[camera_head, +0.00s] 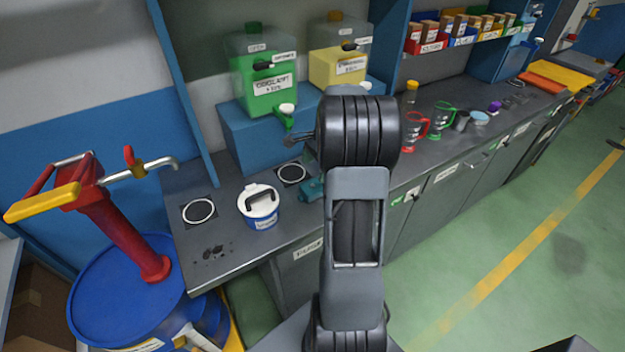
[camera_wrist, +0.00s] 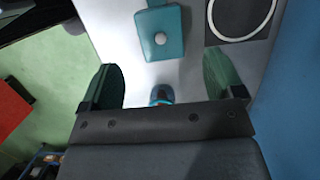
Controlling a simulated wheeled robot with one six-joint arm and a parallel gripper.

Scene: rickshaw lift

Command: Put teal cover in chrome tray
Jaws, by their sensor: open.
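The teal cover (camera_wrist: 153,25), a flat teal square with a pale round knob, lies on the counter ahead of my gripper in the wrist view. In the head view a teal piece (camera_head: 312,190), likely the same cover, shows beside my arm and is partly hidden by it. My gripper (camera_wrist: 163,86) is open, its two dark green fingers wide apart, with the cover beyond the fingertips and nothing held. A small dark thing with a teal rim (camera_wrist: 161,95) shows between the fingers, partly hidden by the gripper body. I cannot make out a chrome tray in either view.
The grey counter (camera_head: 235,240) carries a white-lidded tub (camera_head: 260,205) and ringed dark pads (camera_head: 199,211). Green (camera_head: 268,85) and yellow (camera_head: 338,68) dispensers stand on a blue riser behind. Red (camera_head: 415,130) and green jugs stand farther right. A blue drum (camera_head: 120,300) with a red pump is left.

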